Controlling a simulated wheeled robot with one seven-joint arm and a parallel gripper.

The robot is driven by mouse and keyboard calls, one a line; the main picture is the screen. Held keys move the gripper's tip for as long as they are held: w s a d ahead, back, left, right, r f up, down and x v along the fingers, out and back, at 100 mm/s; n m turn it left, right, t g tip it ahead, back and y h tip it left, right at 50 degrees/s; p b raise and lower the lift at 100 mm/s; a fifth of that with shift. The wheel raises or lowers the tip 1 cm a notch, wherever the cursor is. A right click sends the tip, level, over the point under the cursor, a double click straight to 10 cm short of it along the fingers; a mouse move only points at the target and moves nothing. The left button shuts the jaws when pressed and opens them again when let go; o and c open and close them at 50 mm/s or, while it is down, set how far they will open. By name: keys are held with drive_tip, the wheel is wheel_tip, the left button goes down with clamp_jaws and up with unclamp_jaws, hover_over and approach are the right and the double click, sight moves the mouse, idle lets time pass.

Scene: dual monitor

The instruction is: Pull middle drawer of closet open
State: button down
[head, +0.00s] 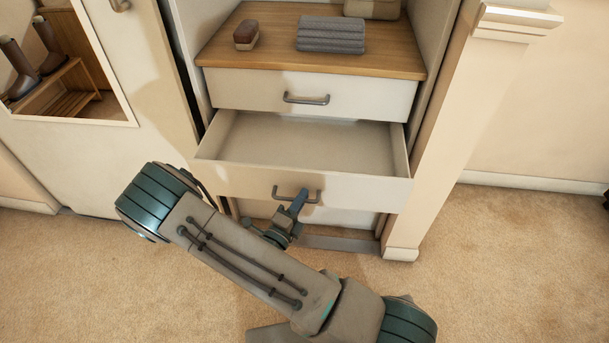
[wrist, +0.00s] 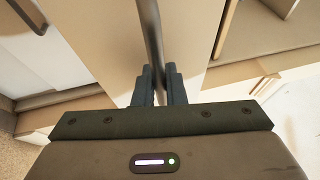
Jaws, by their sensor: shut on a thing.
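The closet's middle drawer (head: 240,182) stands pulled out in the head view, with its empty inside showing. Its dark bar handle (head: 312,194) is on the front panel. My gripper (head: 299,200) is shut on this handle. In the wrist view the handle (wrist: 150,35) runs between the two fingers of my gripper (wrist: 158,84). The top drawer (head: 245,88) above is shut, and its handle (head: 306,99) is free. The lower drawer (head: 345,218) is partly hidden behind the middle drawer and my arm.
A wooden shelf top (head: 270,50) carries a brush (head: 246,35) and a folded grey towel (head: 331,35). An open door with a mirror (head: 75,90) stands at the left. A white pillar (head: 445,130) borders the closet at the right. The carpet (head: 510,260) is clear at the right.

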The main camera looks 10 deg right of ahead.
drive_tip(key=s+a+p, duration=0.1)
drive_tip(key=s+a, duration=0.1)
drive_tip(key=s, duration=0.5)
drive_tip(key=shift+s+a, duration=0.15)
drive_tip(key=c, duration=1.8)
unclamp_jaws()
drive_tip(key=p+v, duration=0.2)
drive_tip(key=v, duration=1.2)
